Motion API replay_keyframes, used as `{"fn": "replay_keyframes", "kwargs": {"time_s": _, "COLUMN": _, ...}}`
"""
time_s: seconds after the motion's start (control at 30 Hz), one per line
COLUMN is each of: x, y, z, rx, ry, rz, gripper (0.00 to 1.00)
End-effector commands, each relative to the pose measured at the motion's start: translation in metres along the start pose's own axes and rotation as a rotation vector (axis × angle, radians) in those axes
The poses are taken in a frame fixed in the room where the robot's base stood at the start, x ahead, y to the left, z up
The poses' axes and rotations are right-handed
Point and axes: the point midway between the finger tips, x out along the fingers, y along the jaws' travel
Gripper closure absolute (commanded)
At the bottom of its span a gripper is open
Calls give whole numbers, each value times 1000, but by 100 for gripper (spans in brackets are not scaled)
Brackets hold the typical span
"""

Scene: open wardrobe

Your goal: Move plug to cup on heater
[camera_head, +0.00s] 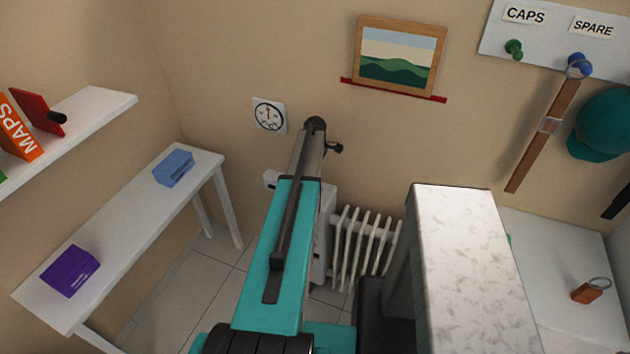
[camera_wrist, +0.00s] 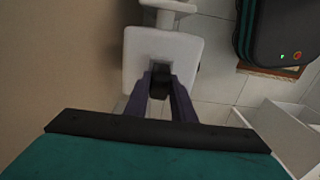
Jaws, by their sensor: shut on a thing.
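In the wrist view my gripper (camera_wrist: 160,84) is shut on a small dark thing, the plug (camera_wrist: 159,90), held between its two dark purple fingers. Most of the plug is hidden by the fingers and shadow. A pale, rounded, block-like shape shows beyond the fingertips; I cannot tell if they touch. In the head view my teal arm hides the gripper and the plug. The white ribbed heater (camera_head: 365,245) stands on the floor by the back wall, partly covered by my arm and a marble-topped block. I cannot make out a cup on it.
A white bench (camera_head: 115,235) with a purple box (camera_head: 70,270) and a blue box (camera_head: 174,168) runs along the left wall. The marble-topped block (camera_head: 465,265) stands close right of my arm.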

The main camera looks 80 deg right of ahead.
Motion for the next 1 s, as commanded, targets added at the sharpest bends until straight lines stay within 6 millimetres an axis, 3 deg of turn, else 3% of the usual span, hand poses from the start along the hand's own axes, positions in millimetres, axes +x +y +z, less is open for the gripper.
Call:
{"fn": "replay_keyframes", "kwargs": {"time_s": 0.7, "x": 12, "y": 0, "z": 0, "rx": 0, "ry": 0, "rz": 0, "gripper": 100}}
{"fn": "replay_keyframes", "kwargs": {"time_s": 0.73, "x": 12, "y": 0, "z": 0, "rx": 0, "ry": 0, "rz": 0, "gripper": 74}}
{"fn": "replay_keyframes", "kwargs": {"time_s": 0.83, "x": 12, "y": 0, "z": 0, "rx": 0, "ry": 0, "rz": 0, "gripper": 57}}
{"fn": "replay_keyframes", "kwargs": {"time_s": 1.0, "x": 12, "y": 0, "z": 0, "rx": 0, "ry": 0, "rz": 0, "gripper": 55}}
